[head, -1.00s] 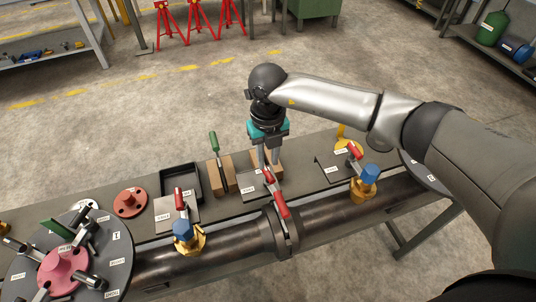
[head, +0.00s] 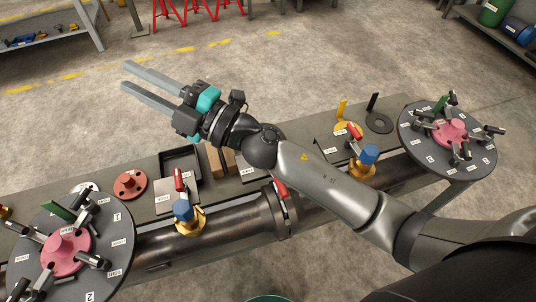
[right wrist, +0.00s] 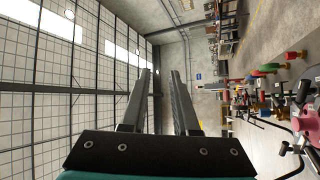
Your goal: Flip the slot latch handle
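Three red-handled latches show in the head view; their labels are too small to read, so I cannot tell which is the slot latch. One red handle (head: 179,181) stands upright at a small plate left of centre. A second red handle (head: 281,188) sits by the pipe's middle flange, partly hidden behind my right arm. A third red handle (head: 354,133) leans on the right side. My right gripper (head: 124,76) is raised over the far left of the bench, fingers pointing left, apart and empty. The right wrist view shows the gap between its fingers (right wrist: 160,73). My left gripper is out of view.
The dark pipe (head: 235,225) runs along the bench, with round flange discs at left (head: 118,262) and right (head: 420,150). Two blue-topped yellow fittings (head: 184,212) (head: 368,156) stand on it. A black tray (head: 181,158) and wooden blocks (head: 216,160) lie behind. Open floor lies beyond.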

